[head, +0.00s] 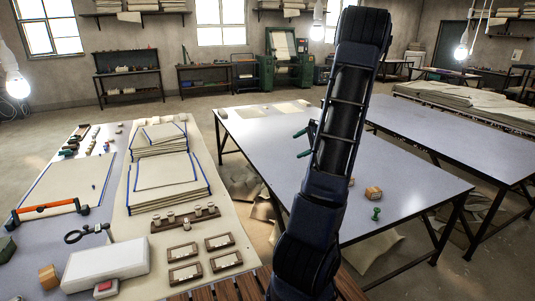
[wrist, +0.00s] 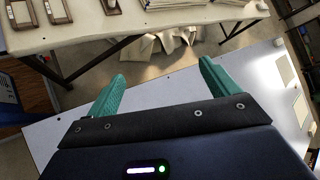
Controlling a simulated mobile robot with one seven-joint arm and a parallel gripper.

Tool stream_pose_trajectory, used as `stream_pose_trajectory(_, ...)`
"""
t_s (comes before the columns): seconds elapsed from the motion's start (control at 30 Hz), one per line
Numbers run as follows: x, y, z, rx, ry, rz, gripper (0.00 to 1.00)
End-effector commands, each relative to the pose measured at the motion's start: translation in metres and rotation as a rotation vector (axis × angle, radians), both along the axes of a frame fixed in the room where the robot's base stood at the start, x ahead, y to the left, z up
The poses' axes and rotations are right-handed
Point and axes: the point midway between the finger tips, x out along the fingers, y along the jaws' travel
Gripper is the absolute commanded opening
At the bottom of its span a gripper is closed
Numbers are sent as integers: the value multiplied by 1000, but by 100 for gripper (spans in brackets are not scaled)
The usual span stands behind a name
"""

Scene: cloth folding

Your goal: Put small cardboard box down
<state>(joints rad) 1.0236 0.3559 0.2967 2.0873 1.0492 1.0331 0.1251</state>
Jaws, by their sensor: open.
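A small brown cardboard box (head: 373,193) sits on the grey-blue table (head: 420,185), to the right of my arm in the head view. My gripper (head: 299,143) is on the left side of my arm, over the same table and apart from the box. Its green fingers point left in the head view. In the wrist view my gripper (wrist: 162,72) has its two fingers spread wide with nothing between them. The box does not show in the wrist view.
A green pushpin-shaped object (head: 376,213) stands just in front of the box. The left table (head: 110,235) holds stacked cloth (head: 165,170), small frames (head: 184,273), a white case (head: 105,265) and another brown block (head: 48,277). A floor gap separates the tables.

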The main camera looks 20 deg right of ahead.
Motion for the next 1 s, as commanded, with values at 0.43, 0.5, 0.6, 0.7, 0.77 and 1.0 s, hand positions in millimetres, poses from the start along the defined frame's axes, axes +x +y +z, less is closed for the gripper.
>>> stream_pose_trajectory(0.43,-55,152,70,-399,4,442,87)
stream_pose_trajectory(0.5,-68,170,79,-460,-3,505,87)
stream_pose_trajectory(0.6,-88,195,91,-547,-16,591,87)
stream_pose_trajectory(0.7,-109,216,102,-633,-32,674,87)
stream_pose_trajectory(0.77,-122,227,108,-684,-44,725,87)
stream_pose_trajectory(1.0,-178,263,129,-886,-106,907,87)
